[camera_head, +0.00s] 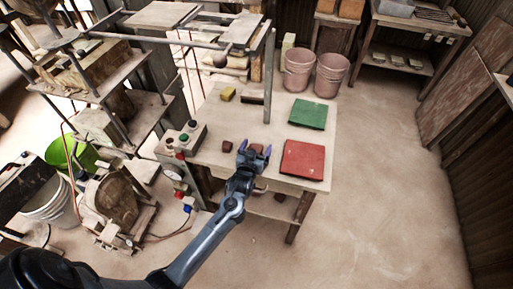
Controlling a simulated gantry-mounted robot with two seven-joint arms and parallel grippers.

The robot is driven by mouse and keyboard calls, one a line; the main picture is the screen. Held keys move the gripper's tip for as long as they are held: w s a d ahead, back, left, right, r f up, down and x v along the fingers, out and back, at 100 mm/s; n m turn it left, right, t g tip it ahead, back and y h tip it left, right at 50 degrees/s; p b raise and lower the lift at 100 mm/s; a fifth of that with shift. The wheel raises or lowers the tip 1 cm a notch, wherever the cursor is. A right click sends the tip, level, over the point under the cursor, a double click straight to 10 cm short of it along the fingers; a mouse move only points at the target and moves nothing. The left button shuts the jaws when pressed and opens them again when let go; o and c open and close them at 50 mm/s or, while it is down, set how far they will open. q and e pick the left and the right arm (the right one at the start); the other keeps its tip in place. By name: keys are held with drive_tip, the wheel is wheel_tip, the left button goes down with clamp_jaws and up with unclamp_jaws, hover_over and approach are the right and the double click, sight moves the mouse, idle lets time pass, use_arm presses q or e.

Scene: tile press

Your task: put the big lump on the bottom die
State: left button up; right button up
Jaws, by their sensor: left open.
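My left gripper (254,150) is open over the worktable, with its fingers spread and pointing away from me. A brown lump (227,147) lies on the table just left of the gripper. Another brown lump (257,149) shows partly between the fingers; the gripper hides some of it, and I cannot tell whether the fingers touch it. I cannot tell for sure which lump is bigger. I cannot clearly make out the bottom die; the press frame (270,75) stands at the table's back left. My right gripper is not in view.
A red square (303,159) and a green square (308,114) lie on the table's right side. A yellow sponge (228,94) and a dark block (252,97) are at the back. A button box (185,138) sits at the left edge. Pink buckets (331,75) stand behind.

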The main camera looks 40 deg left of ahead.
use_arm(q)
drive_tip(key=shift+f+b, duration=0.2)
drive_tip(key=shift+b, duration=0.4)
drive_tip(key=p+v, duration=0.1)
drive_tip(key=v, duration=0.3)
drive_tip(key=p+v, duration=0.1)
drive_tip(key=v, duration=0.4)
drive_tip(key=shift+s+a, duration=0.15)
drive_tip(key=shift+s, duration=0.15)
drive_tip(key=s+d+m+g+h, duration=0.3)
drive_tip(key=s+d+g, duration=0.2)
drive_tip(key=s, duration=0.7)
drive_tip(key=s+d+m+g+h, duration=0.3)
drive_tip(key=s+d+g, duration=0.2)
drive_tip(key=s, duration=0.6)
drive_tip(key=shift+s+d+f+m+g+h, duration=0.3)
drive_tip(key=shift+s+d+f+m, duration=0.1)
drive_tip(key=shift+d, duration=0.6)
